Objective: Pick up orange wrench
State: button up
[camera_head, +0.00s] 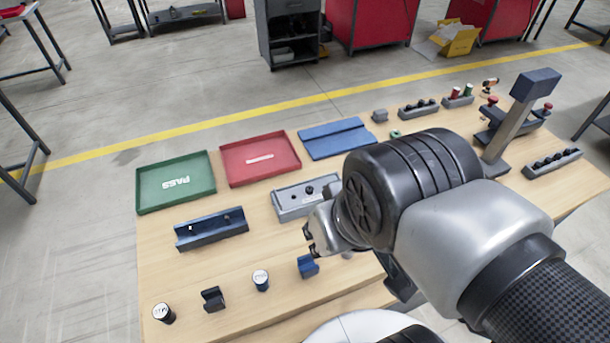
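I cannot make out an orange wrench in the head view. A small orange and dark item (490,83) lies at the far right end of the wooden table (260,285), too small to identify. My arm reaches in from the lower right and covers the table's middle and right front. My gripper (312,238) shows only in part at the left end of the wrist, above the table near the grey block and a small blue block. Its fingertips are mostly hidden, so its opening and anything in it cannot be told.
A green PASS tray (175,205), a red tray (262,178) and a blue plate (336,150) line the back. A grey block (292,208), a blue fixture (211,238) and a blue block (307,266) stand nearer. A tall grey post (515,120) stands at right. The front left centre has bare wood.

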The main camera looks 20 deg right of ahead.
aim_at(489, 83)
jog(key=z, duration=1.8)
jog(key=k+u, duration=0.1)
jog(key=u, duration=0.35)
jog(key=k+u, duration=0.1)
jog(key=u, duration=0.75)
jog(key=z, duration=1.35)
jog(key=i+l+z, duration=0.1)
jog(key=l, duration=0.25)
jog(key=i+l, duration=0.15)
jog(key=l, duration=0.25)
jog(key=i+l+z, duration=0.15)
jog(key=l, duration=0.2)
jog(key=i+l, duration=0.15)
jog(key=l, duration=0.2)
jog(key=z, duration=0.05)
